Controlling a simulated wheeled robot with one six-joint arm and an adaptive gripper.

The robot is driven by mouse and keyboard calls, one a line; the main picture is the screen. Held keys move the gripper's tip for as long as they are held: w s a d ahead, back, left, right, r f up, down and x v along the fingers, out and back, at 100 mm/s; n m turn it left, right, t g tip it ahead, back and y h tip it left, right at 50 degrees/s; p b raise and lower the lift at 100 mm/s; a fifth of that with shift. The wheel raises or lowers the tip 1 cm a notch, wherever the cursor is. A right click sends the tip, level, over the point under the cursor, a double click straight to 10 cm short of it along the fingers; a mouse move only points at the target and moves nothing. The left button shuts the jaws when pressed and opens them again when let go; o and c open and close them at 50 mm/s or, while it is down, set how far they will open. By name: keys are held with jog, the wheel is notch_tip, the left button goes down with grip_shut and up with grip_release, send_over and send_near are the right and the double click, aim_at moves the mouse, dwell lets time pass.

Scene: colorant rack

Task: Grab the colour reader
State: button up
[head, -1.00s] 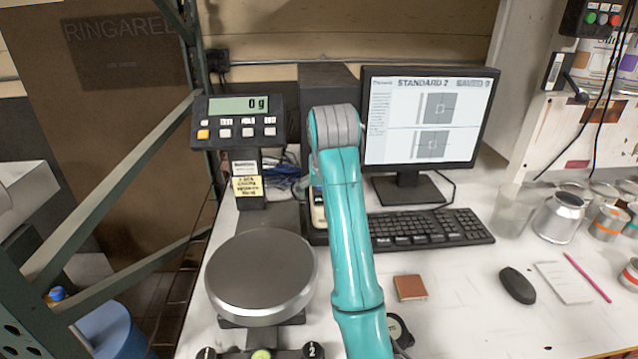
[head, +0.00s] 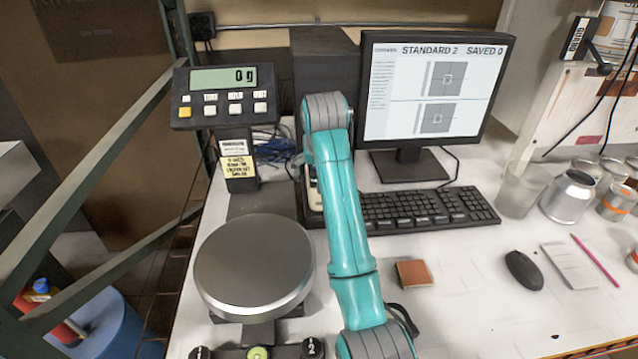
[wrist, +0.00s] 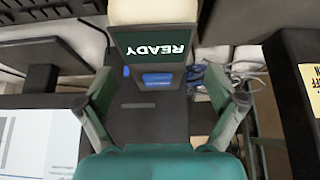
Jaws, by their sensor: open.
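The colour reader (wrist: 155,48) shows in the wrist view at the top middle, a dark device with a pale top, a screen reading READY upside down and a blue button area. My gripper (wrist: 160,85) is open, with one finger to each side of the reader's lower part in the picture. I cannot tell whether either finger touches it. In the head view only a pale and dark sliver of the reader (head: 313,195) shows at the left of my teal arm.
A scale with a round pan (head: 255,265) and a 0 g display (head: 222,92) stands at the left. A monitor (head: 430,95) and a keyboard (head: 425,209) are at the right.

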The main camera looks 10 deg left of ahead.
jog(key=x, duration=0.4)
jog(key=shift+d+f, duration=0.15)
jog(key=shift+f, duration=0.05)
jog(key=shift+s, duration=0.1)
